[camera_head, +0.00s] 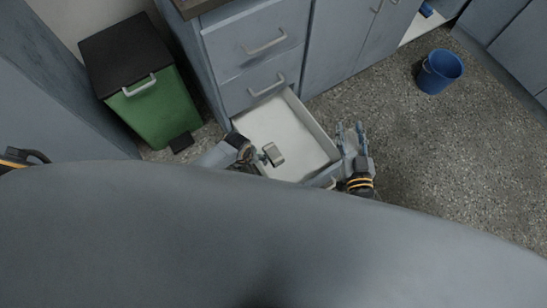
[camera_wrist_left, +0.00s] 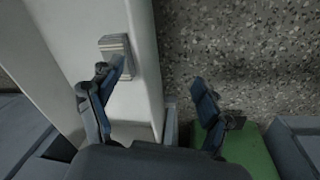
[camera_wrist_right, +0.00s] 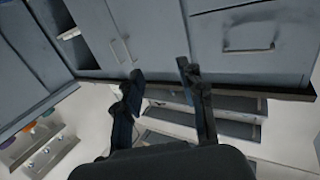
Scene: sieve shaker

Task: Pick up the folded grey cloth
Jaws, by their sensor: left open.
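The folded grey cloth (camera_head: 273,153) is a small striped block lying in the open white drawer (camera_head: 262,122), near its left side. My left gripper (camera_head: 256,157) is open and beside the cloth, at the drawer's left edge. In the left wrist view the cloth (camera_wrist_left: 117,52) lies just past the tip of one finger.
A green bin (camera_head: 155,112) with a black lid and pedal stands left of the drawer. Blue-grey cabinets (camera_head: 335,45) rise behind it. A blue bucket (camera_head: 439,72) stands on the speckled floor at the right. The drawer walls are close to both grippers. The floor at right is mostly clear.

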